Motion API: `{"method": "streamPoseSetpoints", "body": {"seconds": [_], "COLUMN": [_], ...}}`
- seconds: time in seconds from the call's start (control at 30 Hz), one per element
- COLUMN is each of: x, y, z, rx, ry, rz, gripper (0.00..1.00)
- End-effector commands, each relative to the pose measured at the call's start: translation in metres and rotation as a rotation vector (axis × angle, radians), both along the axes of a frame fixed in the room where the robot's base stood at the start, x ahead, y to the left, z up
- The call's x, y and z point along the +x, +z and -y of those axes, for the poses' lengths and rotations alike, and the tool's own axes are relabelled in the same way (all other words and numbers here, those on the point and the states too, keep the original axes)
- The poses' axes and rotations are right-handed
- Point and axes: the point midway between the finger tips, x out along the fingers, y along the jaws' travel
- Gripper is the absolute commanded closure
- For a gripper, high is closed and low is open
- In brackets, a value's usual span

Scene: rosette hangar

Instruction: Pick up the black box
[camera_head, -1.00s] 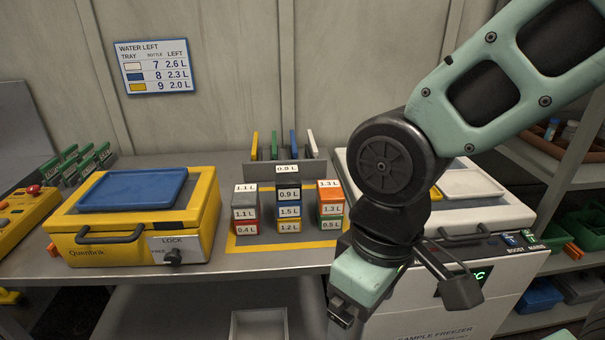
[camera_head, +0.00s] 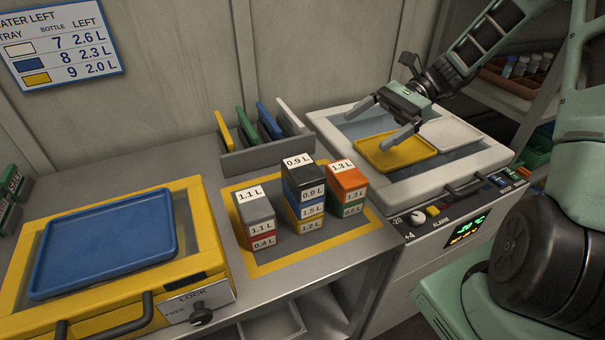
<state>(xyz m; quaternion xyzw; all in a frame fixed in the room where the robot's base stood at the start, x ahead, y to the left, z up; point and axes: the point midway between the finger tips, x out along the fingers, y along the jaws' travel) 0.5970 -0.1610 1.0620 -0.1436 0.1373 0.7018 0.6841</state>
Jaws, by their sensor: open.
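The black box (camera_head: 300,176) sits on top of the middle stack, labelled 0.9 L on its top and front. Below it are a blue box (camera_head: 312,212) labelled 1.5 L and a yellow box (camera_head: 311,226) labelled 1.2 L. My gripper (camera_head: 368,129) is open and empty, to the right of and behind the stack. It hangs over the white freezer top, with its fingers pointing left, near a yellow tray (camera_head: 405,154). It is apart from the black box.
A grey-and-red stack (camera_head: 255,212) stands left of the black box, an orange-and-green stack (camera_head: 347,185) close on its right. Behind stands a rack (camera_head: 265,155) of coloured upright plates. A yellow case (camera_head: 190,262) with a blue tray (camera_head: 105,240) lies left.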

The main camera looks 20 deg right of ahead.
Motion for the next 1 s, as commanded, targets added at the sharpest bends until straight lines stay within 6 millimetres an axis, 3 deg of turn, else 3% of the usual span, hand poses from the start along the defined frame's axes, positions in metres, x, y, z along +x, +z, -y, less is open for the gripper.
{"method": "streamPoseSetpoints", "body": {"seconds": [0.13, 0.53, 0.87, 1.0], "x": [0.001, -0.002, -0.002, -0.006], "y": [-0.005, -0.035, -0.044, -0.044], "z": [-0.012, -0.088, -0.115, -0.136], "rx": [0.014, 0.011, 0.009, 0.010], "ry": [-0.014, -0.008, -0.010, -0.008], "rz": [-0.008, -0.008, -0.004, -0.007], "gripper": [0.00, 0.00, 0.00, 0.00]}}
